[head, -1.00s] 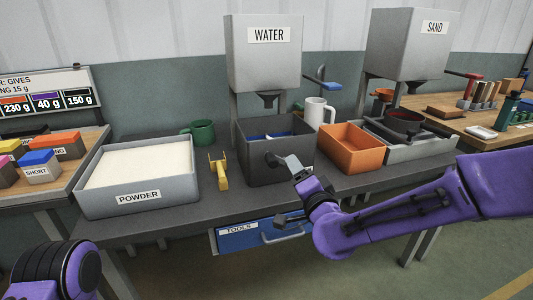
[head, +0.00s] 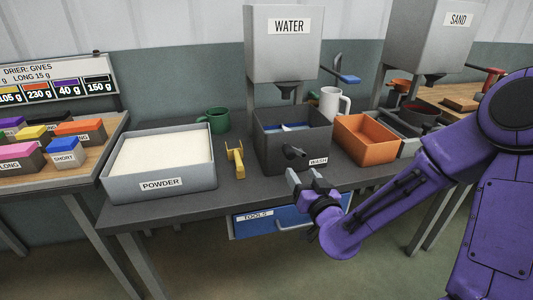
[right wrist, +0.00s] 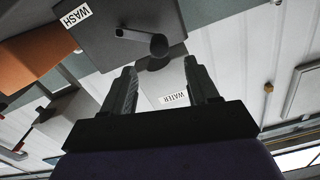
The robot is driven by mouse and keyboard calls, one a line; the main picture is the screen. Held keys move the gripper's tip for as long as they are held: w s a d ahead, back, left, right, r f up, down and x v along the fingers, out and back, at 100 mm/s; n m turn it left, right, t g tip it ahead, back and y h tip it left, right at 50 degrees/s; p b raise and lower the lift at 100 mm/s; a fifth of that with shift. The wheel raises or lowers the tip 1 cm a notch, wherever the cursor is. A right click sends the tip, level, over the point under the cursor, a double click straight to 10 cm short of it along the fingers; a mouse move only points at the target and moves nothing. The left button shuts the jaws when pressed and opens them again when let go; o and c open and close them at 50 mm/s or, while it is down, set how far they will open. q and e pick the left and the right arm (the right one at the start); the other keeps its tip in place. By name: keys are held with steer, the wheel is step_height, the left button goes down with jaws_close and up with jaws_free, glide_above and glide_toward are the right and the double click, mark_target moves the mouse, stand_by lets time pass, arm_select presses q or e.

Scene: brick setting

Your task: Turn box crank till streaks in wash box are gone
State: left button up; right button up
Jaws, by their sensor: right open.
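The dark grey wash box (head: 270,150) stands on the bench under the water hopper, with a blue and white patch visible inside. Its dark crank (head: 293,152) sticks out of the front wall. In the right wrist view the wash box (right wrist: 110,45) shows with its label, and the crank (right wrist: 145,40) ends in a round knob. My right gripper (head: 308,178) is open and empty, just in front of and below the crank, apart from it. In the right wrist view its two fingers (right wrist: 163,88) are spread, with the knob beyond them. My left gripper is out of view.
An orange bin (head: 366,142) stands right of the wash box, a white mug (head: 331,103) behind. A yellow-handled tool (head: 236,160) and a powder tray (head: 160,170) lie left. The water hopper (head: 283,55) hangs above. A blue tools drawer (head: 270,222) sits below the bench edge.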

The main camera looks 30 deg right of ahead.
mark_target(292, 157)
steer(key=shift+n, duration=0.5)
steer(key=x, duration=1)
steer(key=shift+w+d+r, duration=0.15)
steer(key=shift+w+d, duration=0.1)
steer(key=shift+w, duration=0.1)
jaws_close()
